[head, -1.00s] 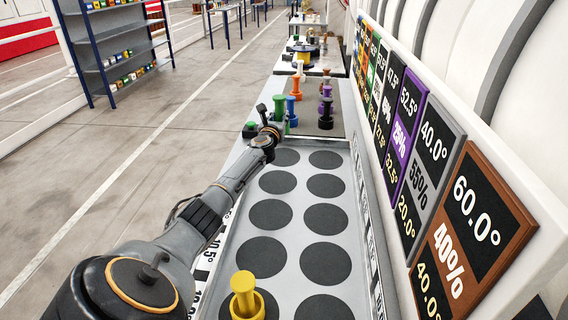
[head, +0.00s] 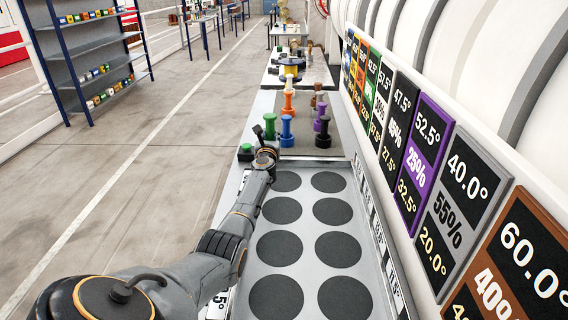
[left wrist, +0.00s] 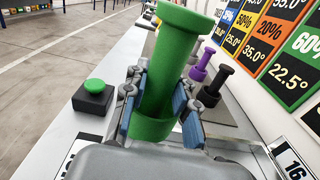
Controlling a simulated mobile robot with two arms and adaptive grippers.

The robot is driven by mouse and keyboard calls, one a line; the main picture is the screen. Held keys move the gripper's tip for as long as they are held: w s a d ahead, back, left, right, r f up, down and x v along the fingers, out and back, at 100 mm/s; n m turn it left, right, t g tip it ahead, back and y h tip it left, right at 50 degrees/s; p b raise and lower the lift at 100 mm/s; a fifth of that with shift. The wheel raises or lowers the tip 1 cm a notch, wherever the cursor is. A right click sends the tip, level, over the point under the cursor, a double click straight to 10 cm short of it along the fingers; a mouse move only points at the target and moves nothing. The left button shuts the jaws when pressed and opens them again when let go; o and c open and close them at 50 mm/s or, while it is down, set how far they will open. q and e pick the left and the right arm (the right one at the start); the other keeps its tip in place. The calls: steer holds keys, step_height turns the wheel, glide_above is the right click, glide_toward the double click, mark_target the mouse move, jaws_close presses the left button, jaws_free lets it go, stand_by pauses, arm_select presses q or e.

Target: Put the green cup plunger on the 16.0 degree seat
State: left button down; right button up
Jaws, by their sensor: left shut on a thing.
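The green cup plunger (left wrist: 166,80) is upright but tilted in the left wrist view, with a wide cup at its lower end. My left gripper (left wrist: 160,108) is shut on it, with blue-padded fingers on both sides of the stem and cup. In the head view the green plunger (head: 269,125) stands above my left gripper (head: 265,152), near the far end of the tray. The tray (head: 307,225) has two columns of dark round seats, empty where they show. A label beginning with 16 (left wrist: 293,165) is partly cut off in the left wrist view. My right gripper is out of view.
Blue (head: 287,130), orange (head: 288,103), purple (head: 318,118) and black (head: 323,132) plungers stand on a dark mat beyond the tray. A green button box (head: 246,152) is at left. Signs (head: 465,190) line the right wall. Open floor lies left.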

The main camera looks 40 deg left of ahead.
arm_select(q)
steer(key=shift+d+f, duration=0.3)
steer(key=shift+d, duration=0.3)
steer(key=shift+d+f, duration=0.3)
steer(key=shift+d, duration=0.25)
steer(key=d+f, duration=0.1)
steer(key=d+f+b, duration=0.1)
steer(key=f, duration=0.1)
steer(key=d+f, duration=0.1)
steer(key=f, duration=0.1)
steer(key=shift+s+d+f+b, duration=0.15)
steer(key=shift+d+b, duration=0.25)
steer(key=f, duration=0.1)
steer(key=f+b, duration=0.2)
steer(key=shift+d+f, duration=0.2)
steer(key=shift+d, duration=0.1)
steer(key=shift+f, duration=0.15)
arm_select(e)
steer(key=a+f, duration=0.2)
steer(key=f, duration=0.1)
